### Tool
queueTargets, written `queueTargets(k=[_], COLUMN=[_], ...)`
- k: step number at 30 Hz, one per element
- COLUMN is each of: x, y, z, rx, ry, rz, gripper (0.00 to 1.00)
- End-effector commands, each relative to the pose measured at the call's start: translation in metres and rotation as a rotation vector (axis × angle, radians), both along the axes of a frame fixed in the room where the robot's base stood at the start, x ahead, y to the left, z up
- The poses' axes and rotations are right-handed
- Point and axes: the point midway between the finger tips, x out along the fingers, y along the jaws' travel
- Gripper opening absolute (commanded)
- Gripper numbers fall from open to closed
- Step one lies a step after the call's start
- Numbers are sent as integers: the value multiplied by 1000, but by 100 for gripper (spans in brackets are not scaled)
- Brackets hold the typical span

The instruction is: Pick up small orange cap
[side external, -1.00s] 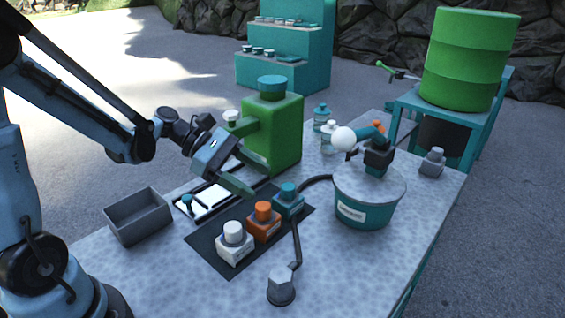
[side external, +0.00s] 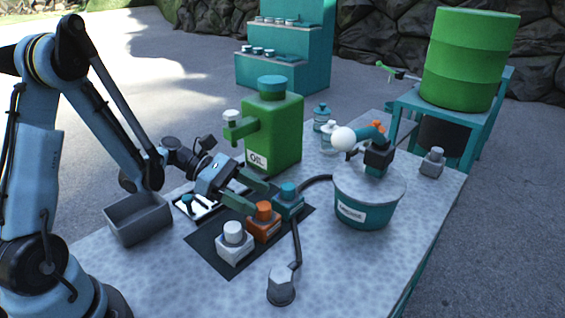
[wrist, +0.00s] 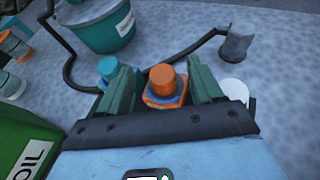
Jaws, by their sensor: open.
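The small orange cap (side external: 264,207) sits on top of an orange square-based container (side external: 263,226) on the dark mat, between a teal-capped and a white-capped one. In the wrist view the orange cap (wrist: 162,78) shows between the two green fingers. My gripper (side external: 246,192) is open and empty, just behind and left of the cap in the side view. The fingers reach toward the cap from both sides; I cannot tell whether either touches it.
The teal container (side external: 288,200) and white container (side external: 234,243) stand close on either side. A green oil dispenser (side external: 275,130) stands behind, a teal bucket (side external: 362,212) to the right, a grey open box (side external: 138,222) to the left. A dark cable runs across the table.

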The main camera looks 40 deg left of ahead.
Motion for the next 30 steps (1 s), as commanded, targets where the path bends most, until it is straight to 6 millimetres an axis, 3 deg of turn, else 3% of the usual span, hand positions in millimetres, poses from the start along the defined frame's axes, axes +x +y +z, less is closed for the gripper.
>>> queueTargets(k=[4,7,19,30], x=[0,7,12,12], y=[0,-16,-25,-25], z=[-18,-22,-26,-26], rx=[0,0,1,1], ry=[0,0,0,0], rz=[0,-4,0,0], gripper=[65,65,65,10])
